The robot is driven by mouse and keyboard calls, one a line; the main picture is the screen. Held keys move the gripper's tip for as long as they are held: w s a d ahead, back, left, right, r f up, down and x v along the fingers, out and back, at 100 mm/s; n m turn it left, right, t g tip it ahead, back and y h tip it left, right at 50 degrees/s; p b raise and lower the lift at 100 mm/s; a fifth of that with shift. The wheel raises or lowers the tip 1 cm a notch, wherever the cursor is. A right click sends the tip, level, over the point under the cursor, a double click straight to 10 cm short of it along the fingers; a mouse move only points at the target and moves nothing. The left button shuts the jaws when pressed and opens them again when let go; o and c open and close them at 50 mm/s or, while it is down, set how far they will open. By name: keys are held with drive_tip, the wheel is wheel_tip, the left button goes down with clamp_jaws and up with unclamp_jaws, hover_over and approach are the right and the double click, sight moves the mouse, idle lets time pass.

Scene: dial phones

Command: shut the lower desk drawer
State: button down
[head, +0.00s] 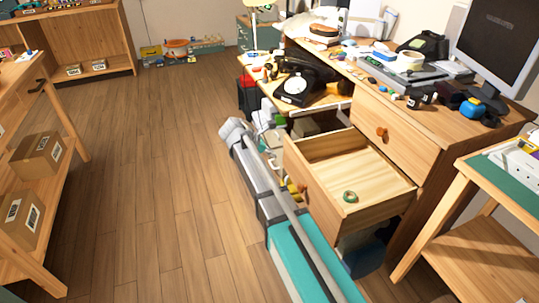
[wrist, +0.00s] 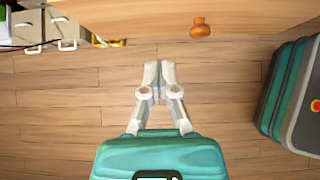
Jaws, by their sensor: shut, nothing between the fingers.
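The lower desk drawer (head: 318,203) is pulled out in the head view, with its wooden interior showing. A small green ring, like a tape roll (head: 350,196), lies inside it. In the wrist view a wooden edge, apparently the drawer front (wrist: 125,27), crosses the top, with its orange knob (wrist: 200,27) right of centre. My gripper (wrist: 158,68) is shut and empty, its pale fingertips pointing toward that front with floor showing between them.
The upper drawer (head: 395,130) is closed above. A black dial phone (head: 300,80) and clutter crowd the desk. A table with a green top (head: 515,190) stands at the right, and shelves with boxes (head: 38,153) at the left. The wooden floor (head: 150,170) between is clear.

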sight(299, 161)
drive_tip(key=b+x, duration=0.1)
drive_tip(key=x, duration=0.2)
drive_tip(key=d+r+b+x, duration=0.1)
drive_tip(key=b+x, duration=0.1)
drive_tip(key=x, duration=0.1)
drive_tip(key=b+x, duration=0.1)
drive_tip(key=x, duration=0.2)
drive_tip(key=shift+w+d+b, duration=0.25)
drive_tip(key=shift+d+b, duration=0.1)
drive_tip(key=shift+b, duration=0.05)
drive_tip(key=shift+w+d, duration=0.2)
drive_tip(key=shift+d, duration=0.4)
drive_tip(key=shift+w, duration=0.1)
